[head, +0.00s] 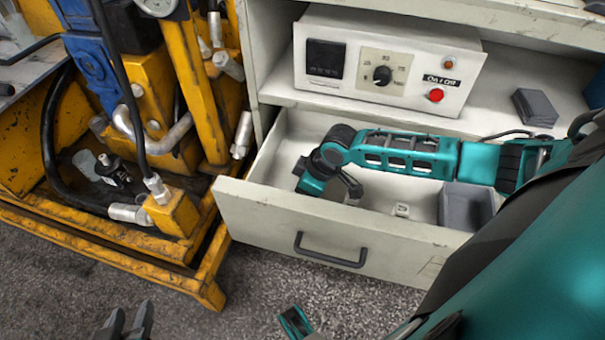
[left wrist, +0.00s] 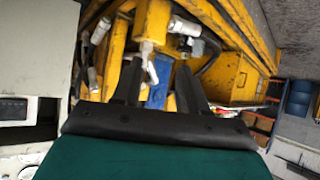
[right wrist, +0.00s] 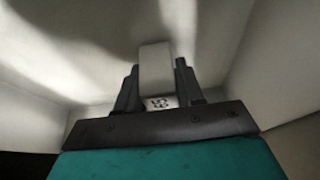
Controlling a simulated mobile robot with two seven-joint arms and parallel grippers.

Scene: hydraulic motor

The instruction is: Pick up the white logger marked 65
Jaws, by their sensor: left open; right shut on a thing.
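My right gripper (right wrist: 160,92) is shut on a white logger (right wrist: 156,66), a pale block between its two black fingers. The end near my palm carries two small dark digits that look like 65 upside down. In the head view my right gripper (head: 348,188) is low inside the open drawer (head: 335,222), and the logger is mostly hidden by it. Whether the logger touches the drawer floor I cannot tell. My left gripper (head: 126,328) is open and empty at the bottom left; its spread fingers also show in the left wrist view (left wrist: 156,88).
A small white piece (head: 401,210) lies on the drawer floor, beside a grey bin (head: 466,207). A white control box (head: 385,62) and a dark grey block (head: 535,107) stand on the shelf above. Yellow hydraulic machinery (head: 190,95) stands at the left.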

